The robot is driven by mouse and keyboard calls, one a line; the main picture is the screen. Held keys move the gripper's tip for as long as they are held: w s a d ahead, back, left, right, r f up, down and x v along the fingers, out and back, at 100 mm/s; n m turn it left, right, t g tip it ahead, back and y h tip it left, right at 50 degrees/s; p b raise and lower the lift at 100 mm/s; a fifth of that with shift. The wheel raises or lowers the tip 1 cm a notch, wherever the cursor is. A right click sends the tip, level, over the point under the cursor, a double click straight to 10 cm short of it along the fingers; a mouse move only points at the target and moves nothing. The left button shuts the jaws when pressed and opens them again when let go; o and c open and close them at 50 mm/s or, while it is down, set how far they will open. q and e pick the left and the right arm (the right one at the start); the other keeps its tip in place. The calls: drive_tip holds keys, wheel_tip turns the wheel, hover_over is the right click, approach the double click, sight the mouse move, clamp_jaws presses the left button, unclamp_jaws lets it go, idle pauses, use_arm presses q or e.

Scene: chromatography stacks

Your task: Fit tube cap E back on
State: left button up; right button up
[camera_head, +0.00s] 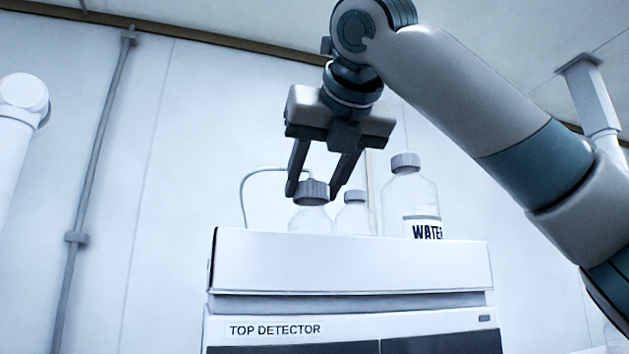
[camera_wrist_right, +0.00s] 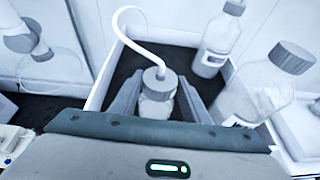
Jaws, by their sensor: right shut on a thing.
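The tube cap (camera_head: 313,190) is grey and ribbed, with a pale tube (camera_head: 262,170) curving from it to the left. The same cap shows in the right wrist view (camera_wrist_right: 160,78), with the white tube looping up from its top. My right gripper (camera_head: 314,193) points down and is shut on the cap, one finger on each side. A clear bottle (camera_head: 310,218) is directly below the cap, and it shows between the fingers in the right wrist view (camera_wrist_right: 156,103). I cannot tell how fully the cap sits on its neck. My left gripper is out of view.
A smaller capped bottle (camera_head: 353,217) and a larger bottle labelled WATER (camera_head: 409,205) stand to the right. All are in a white-walled tray (camera_head: 350,262) on top of the unit marked TOP DETECTOR (camera_head: 270,329). A pipe (camera_head: 93,150) runs up the left wall.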

drive_tip(key=shift+f, duration=0.35)
drive_tip(key=o, duration=1.6)
drive_tip(key=shift+c, duration=0.2)
drive_tip(key=shift+r, duration=0.15)
drive_tip(key=shift+r+p, duration=0.5)
drive_tip(key=shift+r, duration=2.85)
